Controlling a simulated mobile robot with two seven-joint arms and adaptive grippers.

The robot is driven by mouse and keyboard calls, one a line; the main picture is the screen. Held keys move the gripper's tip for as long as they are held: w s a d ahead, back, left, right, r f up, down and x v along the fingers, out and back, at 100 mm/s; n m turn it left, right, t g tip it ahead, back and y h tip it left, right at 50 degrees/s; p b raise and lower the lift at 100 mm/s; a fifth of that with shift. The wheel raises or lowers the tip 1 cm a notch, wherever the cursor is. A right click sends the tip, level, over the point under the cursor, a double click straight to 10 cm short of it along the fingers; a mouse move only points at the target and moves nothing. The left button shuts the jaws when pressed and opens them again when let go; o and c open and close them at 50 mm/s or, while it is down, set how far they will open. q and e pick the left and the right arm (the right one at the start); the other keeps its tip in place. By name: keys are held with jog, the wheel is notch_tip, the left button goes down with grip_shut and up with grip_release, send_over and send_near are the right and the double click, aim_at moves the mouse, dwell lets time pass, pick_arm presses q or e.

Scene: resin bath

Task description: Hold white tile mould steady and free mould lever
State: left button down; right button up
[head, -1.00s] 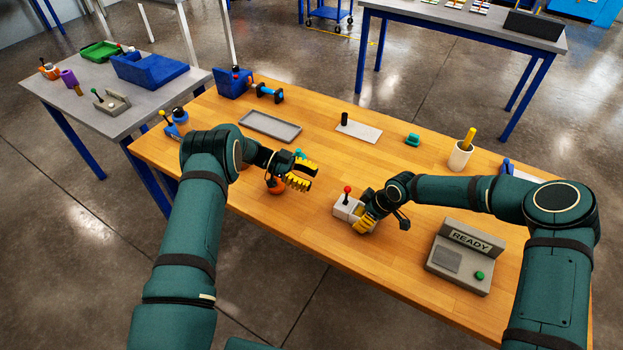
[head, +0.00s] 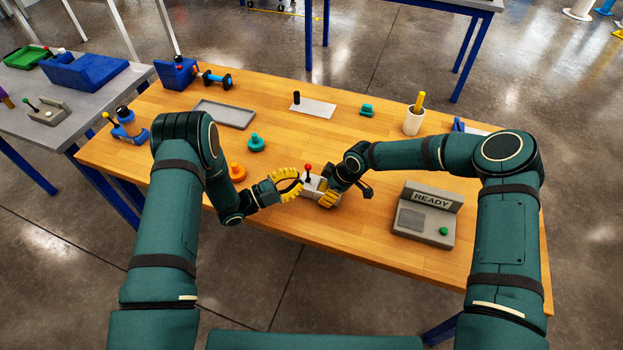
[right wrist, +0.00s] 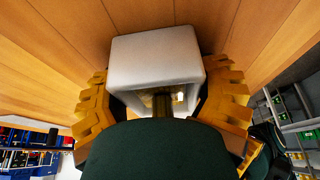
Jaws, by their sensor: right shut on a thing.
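The white tile mould (head: 313,184) stands on the wooden table near its front edge; the right wrist view shows its pale block (right wrist: 155,70) close up. The mould lever (head: 308,171), a thin stick with a red knob, stands up from the mould's left part. My right gripper (head: 328,194) is shut on the mould from the right, with a yellow finger on each side of the block. My left gripper (head: 299,182) is at the mould's left side, its yellow fingers apart and the tips close to the lever. Whether they touch it cannot be told.
An orange knobbed piece (head: 237,172) and a teal one (head: 256,143) stand left of the mould. A grey READY console (head: 425,222) is to the right. A grey tray (head: 225,114), a white plate (head: 318,108) and a white cup (head: 413,122) stand farther back.

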aim_at(308, 171)
pick_arm(q)
jog(key=s+t+y, duration=0.1)
jog(key=s+f+m+t+y, duration=0.1)
jog(key=s+t+y, duration=0.1)
jog(key=s+a+f+t+y, duration=0.1)
jog(key=y, duration=0.1)
jog(key=shift+s+t, duration=0.25)
jog(key=shift+t, duration=0.15)
jog(key=shift+s+a+f+m+t+y, duration=0.2)
jog(key=shift+s+a+m+t+y, duration=0.15)
jog(key=shift+s+m+y, duration=0.45)
jog(key=x, duration=1)
jog(key=shift+w+a+f, duration=0.1)
jog(key=shift+w+f, duration=0.1)
jog(key=shift+a+r+n+t, duration=0.1)
jog(key=shift+a+n+t, duration=0.2)
jog(key=shift+n, duration=0.7)
jog(key=shift+w+a+r+n+t, duration=0.1)
jog(key=shift+a+n+t, duration=0.15)
jog(key=shift+n, duration=0.45)
jog(key=shift+w+a+n+t, duration=0.15)
jog(key=shift+a+n, duration=0.2)
jog(key=shift+n, duration=0.35)
jog(key=shift+w+a, duration=0.1)
jog(key=shift+a, duration=0.2)
